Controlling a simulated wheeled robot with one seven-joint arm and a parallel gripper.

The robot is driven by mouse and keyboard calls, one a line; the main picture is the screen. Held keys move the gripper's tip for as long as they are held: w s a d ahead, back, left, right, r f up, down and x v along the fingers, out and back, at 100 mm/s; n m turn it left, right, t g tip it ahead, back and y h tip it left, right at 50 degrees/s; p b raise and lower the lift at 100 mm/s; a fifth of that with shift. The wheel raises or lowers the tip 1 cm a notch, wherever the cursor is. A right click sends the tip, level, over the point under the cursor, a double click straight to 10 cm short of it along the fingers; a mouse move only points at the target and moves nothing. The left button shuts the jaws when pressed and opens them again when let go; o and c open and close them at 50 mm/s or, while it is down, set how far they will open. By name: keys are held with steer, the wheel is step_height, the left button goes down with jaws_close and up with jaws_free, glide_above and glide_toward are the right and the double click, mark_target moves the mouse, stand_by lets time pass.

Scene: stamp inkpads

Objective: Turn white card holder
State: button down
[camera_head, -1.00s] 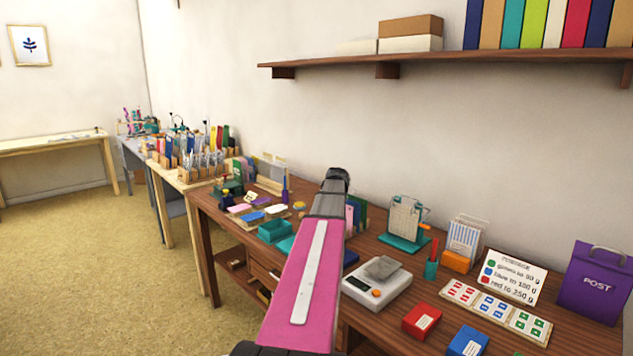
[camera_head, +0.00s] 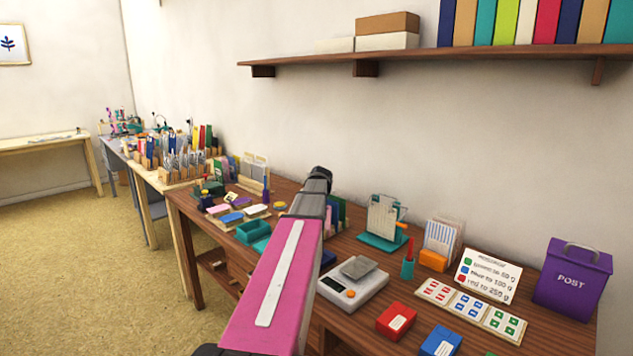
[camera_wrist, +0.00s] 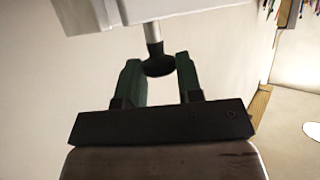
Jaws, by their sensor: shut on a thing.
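In the wrist view, my gripper (camera_wrist: 158,64) has its two dark green fingers on either side of a black knob (camera_wrist: 159,68), closed on it. A grey metal stem (camera_wrist: 152,32) joins the knob to a pale white body (camera_wrist: 90,14) cut off by the top edge. I cannot tell for sure that this is the white card holder. In the head view, my gripper (camera_head: 320,173) is a dark end over the back of the wooden desk, and what it holds is hidden there. Upright cream-white panels (camera_head: 254,168) stand to its left.
Near my arm on the wooden desk are a white scale (camera_head: 340,290), a teal tray (camera_head: 252,232) and a teal stand with white cards (camera_head: 382,217). A red box (camera_head: 396,320), blue box (camera_head: 441,342) and purple post box (camera_head: 573,280) are farther right. A shelf (camera_head: 420,59) hangs above.

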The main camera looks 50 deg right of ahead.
steer(key=c, duration=0.8)
jaws_free()
steer(key=shift+c, duration=0.2)
steer(key=shift+r, duration=0.6)
step_height(320, 180, up, 3)
steer(key=shift+f, duration=0.15)
steer(key=w+a+r, duration=0.5)
steer(key=a+r, duration=0.2)
steer(key=a, duration=0.3)
steer(key=shift+w+a, duration=0.2)
steer(key=shift+o, duration=0.3)
